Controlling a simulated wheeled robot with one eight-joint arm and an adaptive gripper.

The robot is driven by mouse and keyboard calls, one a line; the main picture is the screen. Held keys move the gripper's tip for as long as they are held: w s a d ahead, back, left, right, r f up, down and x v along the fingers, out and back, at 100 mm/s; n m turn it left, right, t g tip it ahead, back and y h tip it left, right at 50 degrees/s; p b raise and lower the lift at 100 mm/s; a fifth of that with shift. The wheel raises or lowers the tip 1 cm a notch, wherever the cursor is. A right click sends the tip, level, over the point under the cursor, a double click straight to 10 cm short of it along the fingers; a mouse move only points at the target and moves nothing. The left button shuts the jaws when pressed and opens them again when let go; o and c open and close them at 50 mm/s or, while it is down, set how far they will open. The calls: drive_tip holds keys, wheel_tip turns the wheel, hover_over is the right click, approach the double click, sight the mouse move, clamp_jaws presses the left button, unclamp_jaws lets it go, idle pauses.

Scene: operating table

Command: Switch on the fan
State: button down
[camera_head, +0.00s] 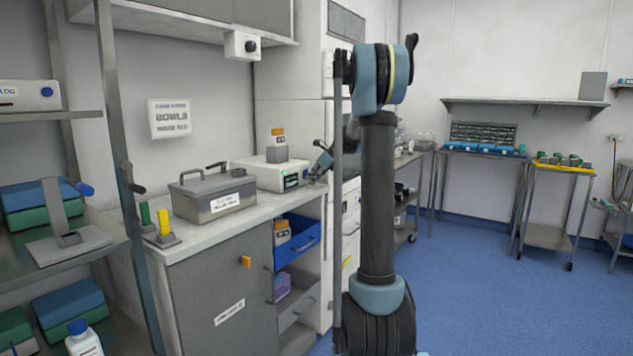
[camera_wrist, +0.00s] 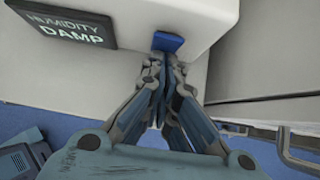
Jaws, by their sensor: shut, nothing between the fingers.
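No thing that I can clearly name as a fan shows. In the head view my gripper (camera_head: 319,171) is at the right front of the device, partly hidden by my arm.
Below the counter is a blue bin (camera_head: 297,243). Shelves (camera_head: 70,252) stand at left. The blue floor (camera_head: 480,290) at right is clear.

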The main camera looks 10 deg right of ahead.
drive_tip(key=shift+r, duration=0.1)
drive_tip(key=shift+a+r, duration=0.15)
drive_tip(key=shift+r, duration=0.6)
drive_tip(key=shift+s+d, duration=0.2)
drive_tip(key=shift+d, duration=0.05)
drive_tip(key=s+d, duration=0.1)
drive_tip(key=s+d+r, duration=0.1)
drive_tip(key=d, duration=0.1)
drive_tip(key=shift+s, duration=0.35)
drive_tip(key=v, duration=0.9)
drive_tip(key=shift+w+r, duration=0.2)
drive_tip(key=shift+r, duration=0.1)
